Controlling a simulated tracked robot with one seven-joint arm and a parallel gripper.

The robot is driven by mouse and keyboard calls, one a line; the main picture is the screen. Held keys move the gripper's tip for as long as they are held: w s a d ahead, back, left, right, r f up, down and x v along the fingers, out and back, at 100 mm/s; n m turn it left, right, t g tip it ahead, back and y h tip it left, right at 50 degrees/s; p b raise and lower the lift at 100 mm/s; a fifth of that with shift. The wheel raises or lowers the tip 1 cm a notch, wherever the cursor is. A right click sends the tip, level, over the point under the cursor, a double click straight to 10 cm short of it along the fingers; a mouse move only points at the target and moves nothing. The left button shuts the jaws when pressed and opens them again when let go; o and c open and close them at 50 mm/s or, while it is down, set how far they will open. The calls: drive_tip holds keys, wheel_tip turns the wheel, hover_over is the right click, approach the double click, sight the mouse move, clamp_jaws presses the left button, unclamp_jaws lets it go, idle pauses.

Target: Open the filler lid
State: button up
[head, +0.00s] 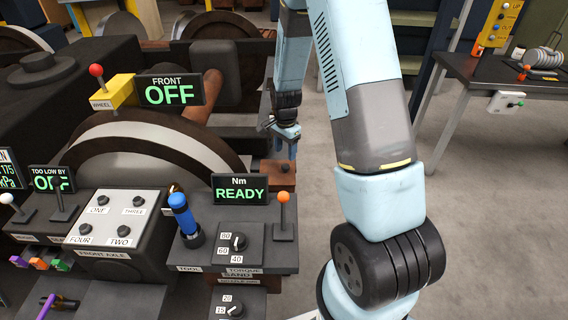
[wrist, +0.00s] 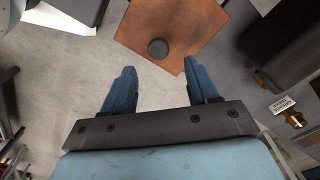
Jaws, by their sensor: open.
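The filler lid looks to be the brown square plate (wrist: 185,22) with a round dark knob (wrist: 158,48) in the wrist view. In the head view a brown box (head: 282,181) with a small dark knob on top sits at the edge of the dark machine. My gripper (wrist: 160,72) is open and empty, its two blue fingers spread either side of the knob in the picture. It stands apart from the knob. In the head view my gripper (head: 285,150) is above and behind the brown box, partly overlapping it. The lid lies flat and looks shut.
A torque panel with a READY display (head: 240,189), an orange-tipped lever (head: 283,198) and a blue tool (head: 183,213) stands at front left of the box. A large wheel (head: 150,150) is further left. A dark table (head: 510,78) stands at right. Grey floor between is clear.

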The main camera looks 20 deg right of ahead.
sight(285, 165)
drive_tip(key=shift+f, duration=3.2)
drive_tip(key=shift+c, duration=0.4)
clamp_jaws()
drive_tip(key=shift+a, duration=0.15)
